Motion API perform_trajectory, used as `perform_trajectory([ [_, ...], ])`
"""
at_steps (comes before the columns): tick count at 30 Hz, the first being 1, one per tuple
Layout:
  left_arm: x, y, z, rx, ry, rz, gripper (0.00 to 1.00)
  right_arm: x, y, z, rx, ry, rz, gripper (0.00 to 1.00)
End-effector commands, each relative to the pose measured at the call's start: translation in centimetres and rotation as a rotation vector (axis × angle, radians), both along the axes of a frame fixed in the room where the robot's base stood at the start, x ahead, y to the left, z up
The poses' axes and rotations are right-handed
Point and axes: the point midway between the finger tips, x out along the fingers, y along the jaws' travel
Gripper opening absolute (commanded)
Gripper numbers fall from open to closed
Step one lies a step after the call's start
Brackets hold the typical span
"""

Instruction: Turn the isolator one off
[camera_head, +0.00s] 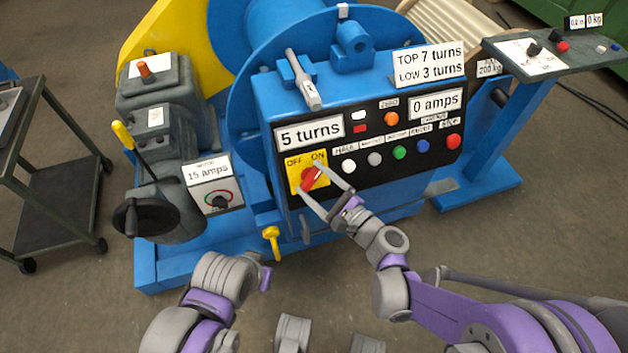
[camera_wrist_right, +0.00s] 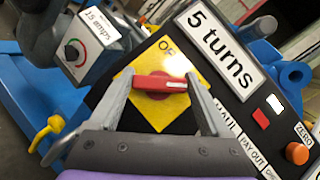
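The isolator is a red rotary handle (camera_head: 310,179) on a yellow plate (camera_head: 294,176) marked OFF at left and ON at right, on the black panel of the blue winch. In the head view the handle tilts up toward ON. In the right wrist view the red handle (camera_wrist_right: 160,85) lies crosswise between the fingers, with a white mark at its right end. My right gripper (camera_head: 322,178) is open, its two fingers on either side of the handle; I cannot tell whether they touch it. My left gripper (camera_head: 266,278) is low at the front, partly seen and away from the panel.
Several buttons, including a white one (camera_head: 349,166) and a red one (camera_head: 453,141), line the panel right of the isolator. A 15 amps box (camera_head: 209,184) stands left, and a yellow-handled lever (camera_head: 271,240) below. A dark trolley (camera_head: 62,170) is far left.

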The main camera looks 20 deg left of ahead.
Motion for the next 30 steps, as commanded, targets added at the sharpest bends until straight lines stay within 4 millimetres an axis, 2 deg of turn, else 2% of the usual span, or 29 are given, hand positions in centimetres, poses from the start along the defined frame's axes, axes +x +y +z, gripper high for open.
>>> perform_trajectory([
  [1, 0.0, 0.0, 0.0, 0.000, 0.000, 0.000, 0.00, 0.0, 0.0, 0.0, 0.000, 0.000, 0.000, 0.60],
  [7, 0.0, 0.0, 0.0, 0.000, 0.000, 0.000, 0.00, 0.0, 0.0, 0.0, 0.000, 0.000, 0.000, 0.26],
  [17, -0.1, 0.0, 0.4, 0.000, -0.001, 0.000, 0.00, 0.0, -0.1, 0.1, -0.038, -0.026, 0.022, 0.26],
  [30, -0.4, 0.0, 2.8, 0.000, -0.008, 0.000, 0.00, 0.1, -0.1, 0.4, -0.287, -0.194, 0.171, 0.26],
])
